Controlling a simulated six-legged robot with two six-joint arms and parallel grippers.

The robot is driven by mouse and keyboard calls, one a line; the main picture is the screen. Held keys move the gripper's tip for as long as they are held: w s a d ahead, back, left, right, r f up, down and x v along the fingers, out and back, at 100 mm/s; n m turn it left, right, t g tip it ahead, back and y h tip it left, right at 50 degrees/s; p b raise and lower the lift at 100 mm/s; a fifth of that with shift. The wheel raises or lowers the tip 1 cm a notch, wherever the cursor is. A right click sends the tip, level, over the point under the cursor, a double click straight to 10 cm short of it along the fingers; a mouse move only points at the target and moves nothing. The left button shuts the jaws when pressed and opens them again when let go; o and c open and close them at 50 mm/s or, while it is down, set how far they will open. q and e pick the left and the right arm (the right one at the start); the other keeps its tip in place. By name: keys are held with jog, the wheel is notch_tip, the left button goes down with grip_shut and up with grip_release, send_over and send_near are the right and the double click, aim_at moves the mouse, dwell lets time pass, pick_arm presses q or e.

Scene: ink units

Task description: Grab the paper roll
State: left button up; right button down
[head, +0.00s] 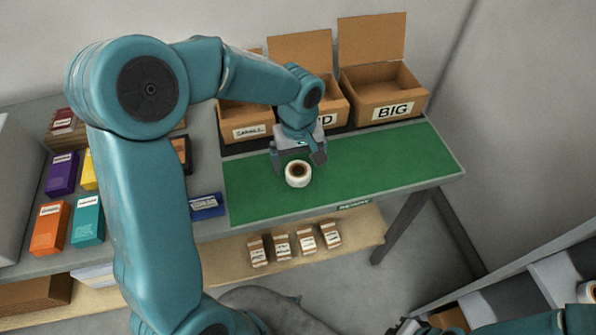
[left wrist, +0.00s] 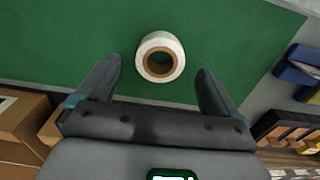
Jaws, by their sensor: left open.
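The paper roll (head: 298,182) is white with a brown core and stands on end on the green mat (head: 380,165), near the mat's front. My left gripper (head: 299,165) is over the mat right at the roll, open and holding nothing. In the left wrist view the roll (left wrist: 160,41) lies between and just beyond the two spread fingertips (left wrist: 159,68), with clear green on both sides. My right gripper (head: 404,327) shows only in part at the bottom edge, and its jaws cannot be made out.
Open cardboard boxes, one labelled BIG (head: 390,104), stand behind the mat. A blue item (head: 206,206) lies left of it. Coloured ink boxes (head: 86,220) stand farther left. Small brown packets (head: 282,246) sit on the lower shelf. The mat's right part is clear.

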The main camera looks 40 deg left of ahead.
aim_at(298, 170)
pick_arm(q)
notch_tip(298, 170, down, 4)
jog(key=shift+r, duration=0.1)
jog(key=c, duration=1.1)
jog(key=shift+c, duration=0.2)
